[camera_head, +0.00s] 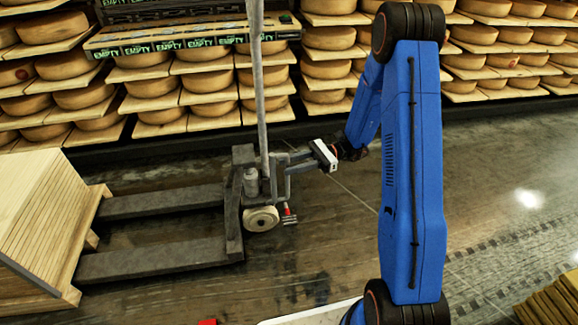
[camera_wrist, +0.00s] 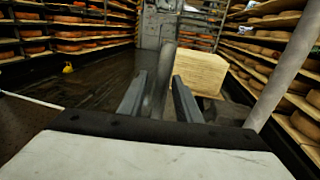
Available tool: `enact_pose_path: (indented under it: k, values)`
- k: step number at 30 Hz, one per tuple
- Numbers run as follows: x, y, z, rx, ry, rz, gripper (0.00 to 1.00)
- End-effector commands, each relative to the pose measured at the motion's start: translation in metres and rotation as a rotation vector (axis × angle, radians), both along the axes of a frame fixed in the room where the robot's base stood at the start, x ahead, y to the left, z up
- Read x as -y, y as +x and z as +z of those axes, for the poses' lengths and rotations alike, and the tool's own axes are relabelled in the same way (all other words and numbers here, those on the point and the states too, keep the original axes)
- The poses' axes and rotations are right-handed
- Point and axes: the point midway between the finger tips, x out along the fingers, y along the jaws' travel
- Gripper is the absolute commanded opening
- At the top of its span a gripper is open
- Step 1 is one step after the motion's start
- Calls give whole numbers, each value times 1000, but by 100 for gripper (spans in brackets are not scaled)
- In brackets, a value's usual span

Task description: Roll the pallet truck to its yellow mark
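The grey pallet truck (camera_head: 235,200) stands on the dark floor at the left in the head view. Its two forks point left, and the near ends reach a wooden crate. Its tall handle (camera_head: 262,90) rises upright. My gripper (camera_head: 287,167) is at the truck's right end, beside its frame at mid height. In the wrist view, my gripper's two fingers (camera_wrist: 159,94) lie on either side of a grey bar (camera_wrist: 163,70). The bar nearly fills the gap at the tips; whether they press on it, I cannot tell.
A wooden crate (camera_head: 42,222) stands at the far left; it also shows in the wrist view (camera_wrist: 203,72). Shelves of cheese wheels (camera_head: 325,70) line the back. A small yellow thing (camera_wrist: 67,68) is on the floor. Open floor (camera_head: 330,240) lies right of the truck.

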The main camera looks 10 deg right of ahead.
Motion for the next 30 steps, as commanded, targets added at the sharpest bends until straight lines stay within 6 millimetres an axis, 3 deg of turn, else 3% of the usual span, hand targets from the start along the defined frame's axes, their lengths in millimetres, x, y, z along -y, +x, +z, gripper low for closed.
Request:
enact_pose_path:
  k: [21,30]
  values:
    - [131,22,-1,1,0,-3,31]
    - [163,26,-1,-1,1,0,31]
